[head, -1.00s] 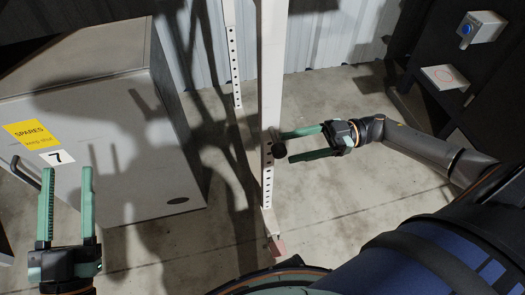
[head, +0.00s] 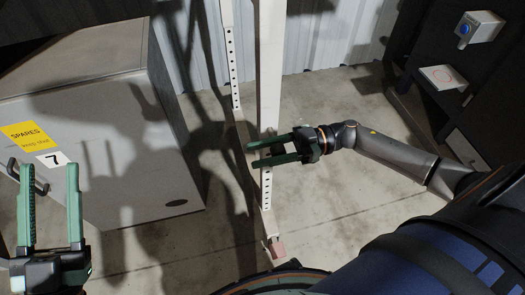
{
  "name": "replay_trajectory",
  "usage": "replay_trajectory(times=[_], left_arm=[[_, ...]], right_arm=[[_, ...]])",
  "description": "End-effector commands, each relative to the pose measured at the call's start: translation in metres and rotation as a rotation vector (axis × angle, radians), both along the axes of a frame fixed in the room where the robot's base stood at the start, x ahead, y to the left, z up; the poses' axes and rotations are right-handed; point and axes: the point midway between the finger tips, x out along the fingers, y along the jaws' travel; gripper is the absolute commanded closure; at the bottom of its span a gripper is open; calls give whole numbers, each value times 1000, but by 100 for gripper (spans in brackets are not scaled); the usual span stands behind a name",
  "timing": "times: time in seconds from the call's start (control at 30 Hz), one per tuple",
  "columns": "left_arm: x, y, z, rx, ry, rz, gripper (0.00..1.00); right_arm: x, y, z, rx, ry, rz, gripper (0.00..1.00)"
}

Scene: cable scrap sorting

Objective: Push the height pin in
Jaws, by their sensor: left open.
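The height pin (head: 279,152) is a dark round knob on the pale upright post (head: 268,90), which has a row of holes. My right gripper (head: 251,154) reaches across the front of the post from the right. Its two green fingers lie one above and one below the knob and partly hide it. I cannot tell whether they press on it. How far the pin sits in the post is also hidden. My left gripper (head: 46,205) is open and empty at the lower left, in front of the grey cabinet.
The grey cabinet (head: 120,180) with a yellow SPARES label (head: 24,136) and a handle fills the left. A second holed post (head: 233,75) stands behind. A dark panel with a blue button box (head: 478,28) is at the upper right.

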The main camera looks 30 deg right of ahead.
Motion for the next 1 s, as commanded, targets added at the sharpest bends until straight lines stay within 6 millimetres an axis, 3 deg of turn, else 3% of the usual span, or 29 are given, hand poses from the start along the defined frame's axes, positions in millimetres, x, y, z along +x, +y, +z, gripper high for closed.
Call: replay_trajectory(times=[0.03, 0.4, 1.0], left_arm=[[0, 0, 0, 1, -1, 0, 50], [1, 0, 1, 1, -4, 0, 50], [1, 0, -2, 2, 5, 1, 50]], right_arm=[[0, 0, 0, 0, 0, 0, 61], [0, 0, 0, -1, 0, 0, 100], [0, -1, -1, -2, 1, 0, 100]])
